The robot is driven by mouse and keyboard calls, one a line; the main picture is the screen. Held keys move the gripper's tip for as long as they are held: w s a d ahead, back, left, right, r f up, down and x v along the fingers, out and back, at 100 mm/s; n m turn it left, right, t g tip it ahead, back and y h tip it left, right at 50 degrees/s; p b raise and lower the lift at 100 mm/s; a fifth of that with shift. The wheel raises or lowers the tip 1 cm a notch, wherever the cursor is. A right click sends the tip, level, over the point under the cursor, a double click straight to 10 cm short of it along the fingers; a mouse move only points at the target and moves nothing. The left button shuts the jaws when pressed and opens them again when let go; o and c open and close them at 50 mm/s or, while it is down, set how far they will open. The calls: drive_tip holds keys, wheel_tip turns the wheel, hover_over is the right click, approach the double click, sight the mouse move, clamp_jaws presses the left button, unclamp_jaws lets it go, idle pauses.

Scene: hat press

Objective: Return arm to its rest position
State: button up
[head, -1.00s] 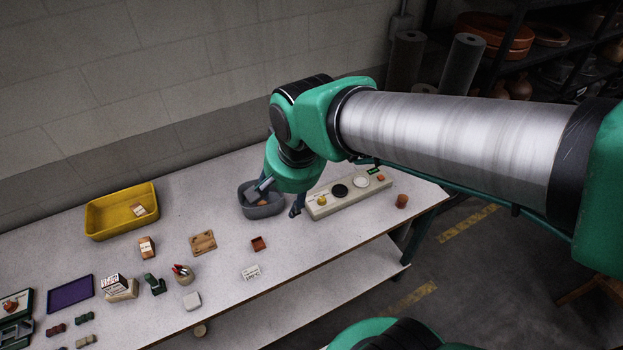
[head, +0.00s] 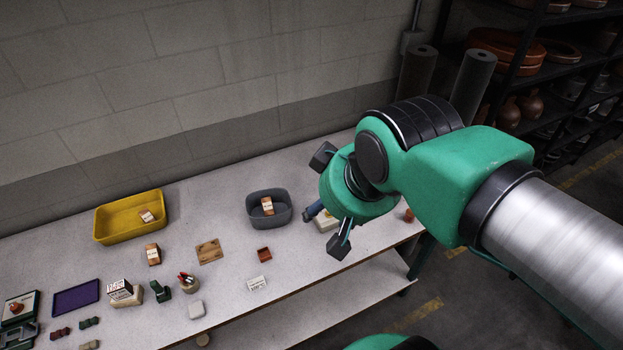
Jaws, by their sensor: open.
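My gripper (head: 333,203) is open and empty, with its two fingers spread wide apart. It hangs above the right part of the table, to the right of the grey bin (head: 252,215). My green and silver arm reaches in from the right edge of the head view and hides part of the white panel (head: 326,221) behind it. A small wooden block with a white label (head: 267,206) lies inside the grey bin, apart from my gripper.
A yellow tray (head: 105,226) with a similar block (head: 147,216) stands at the back left. A labelled block (head: 153,254), a wooden plate (head: 209,251), a pen holder (head: 189,285) and a purple tray (head: 76,297) stand on the table (head: 225,276). Shelves (head: 548,102) stand at the right.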

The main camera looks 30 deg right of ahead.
drive_tip(key=shift+f+b, duration=1.85)
drive_tip(key=shift+f, duration=0.1)
